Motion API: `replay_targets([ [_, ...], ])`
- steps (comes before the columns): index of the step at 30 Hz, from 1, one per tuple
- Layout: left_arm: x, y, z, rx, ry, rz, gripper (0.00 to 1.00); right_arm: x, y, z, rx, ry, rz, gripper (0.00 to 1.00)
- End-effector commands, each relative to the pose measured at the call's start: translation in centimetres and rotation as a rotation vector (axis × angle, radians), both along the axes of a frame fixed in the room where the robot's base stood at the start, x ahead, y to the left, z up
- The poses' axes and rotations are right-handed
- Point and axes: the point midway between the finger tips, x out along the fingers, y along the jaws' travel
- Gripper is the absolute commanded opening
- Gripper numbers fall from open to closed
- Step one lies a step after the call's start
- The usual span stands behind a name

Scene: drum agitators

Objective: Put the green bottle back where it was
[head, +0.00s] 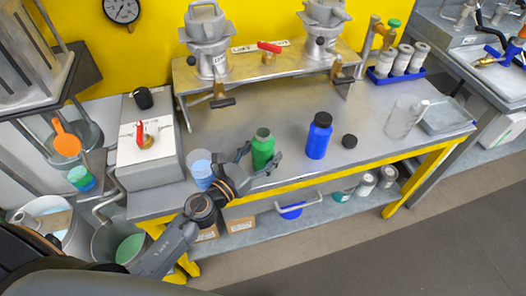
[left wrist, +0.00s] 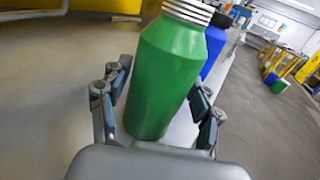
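The green bottle (head: 263,149) stands upright and uncapped on the metal bench, near its front edge. In the left wrist view the green bottle (left wrist: 165,75) fills the middle, with its silver threaded neck at the top. My left gripper (head: 259,160) reaches in from the front left, with one finger on each side of the bottle. In the left wrist view the fingers of my left gripper (left wrist: 160,98) are spread, with a gap at the left finger; contact on the right is hard to tell. My right gripper is not in view.
A blue bottle (head: 319,135) with a black cap stands right of the green one, beside a loose black cap (head: 349,141). A clear beaker with blue contents (head: 200,168) is close on the left. A raised metal stand (head: 270,66) is behind.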

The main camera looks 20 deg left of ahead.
Motion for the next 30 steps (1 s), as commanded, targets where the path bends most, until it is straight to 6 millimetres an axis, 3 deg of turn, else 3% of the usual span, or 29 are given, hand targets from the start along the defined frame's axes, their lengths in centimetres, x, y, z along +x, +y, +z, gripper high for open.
replay_targets([
  [7,-0.1,0.1,0.4,0.000,0.001,0.000,0.64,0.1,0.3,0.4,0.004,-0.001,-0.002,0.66],
  [21,-8.5,3.4,-0.2,0.002,0.001,-0.001,0.64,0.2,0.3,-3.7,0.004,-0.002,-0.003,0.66],
  [30,-11.0,4.5,0.2,0.000,0.000,0.001,0.64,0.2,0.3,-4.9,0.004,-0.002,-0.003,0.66],
])
